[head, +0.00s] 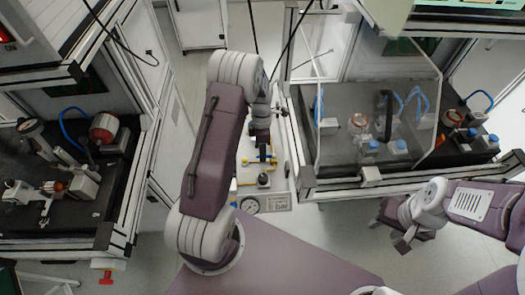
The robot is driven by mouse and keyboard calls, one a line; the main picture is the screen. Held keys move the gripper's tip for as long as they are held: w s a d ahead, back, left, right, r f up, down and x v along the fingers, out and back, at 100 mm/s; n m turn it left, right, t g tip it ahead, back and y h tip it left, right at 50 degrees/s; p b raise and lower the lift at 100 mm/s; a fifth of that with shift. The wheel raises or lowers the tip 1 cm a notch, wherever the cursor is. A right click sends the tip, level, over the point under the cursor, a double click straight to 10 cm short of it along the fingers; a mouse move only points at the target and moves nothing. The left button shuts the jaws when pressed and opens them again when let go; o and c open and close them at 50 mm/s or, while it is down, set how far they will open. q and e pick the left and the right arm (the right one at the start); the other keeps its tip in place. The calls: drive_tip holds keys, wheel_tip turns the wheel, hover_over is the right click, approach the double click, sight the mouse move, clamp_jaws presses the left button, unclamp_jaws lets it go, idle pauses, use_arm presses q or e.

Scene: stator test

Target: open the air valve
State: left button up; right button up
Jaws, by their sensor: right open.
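A panel (277,201) with a round pressure gauge (250,205) stands in the gap between the benches, in the middle of the head view. Yellow parts (258,160), which look like the air valve's handle and piping, show on it above the gauge. My left arm reaches over from the left, and its dark gripper (262,143) points down just above the yellow parts. Its fingers are small and partly hidden, so I cannot tell whether they touch the valve or are open. My right gripper (403,243) is open and empty over the floor at the right.
A left bench (75,210) carries a motor and fixtures, with a red knob (106,278) below its front edge. A right bench (340,165) has a clear screen, blue hoses and several devices. White cabinet frames flank the narrow gap around my left arm. Floor is free at the lower right.

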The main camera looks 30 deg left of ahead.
use_arm(q)
drive_tip(key=shift+s, duration=0.15)
drive_tip(key=shift+f, duration=0.1)
drive_tip(key=shift+c, duration=0.2)
clamp_jaws()
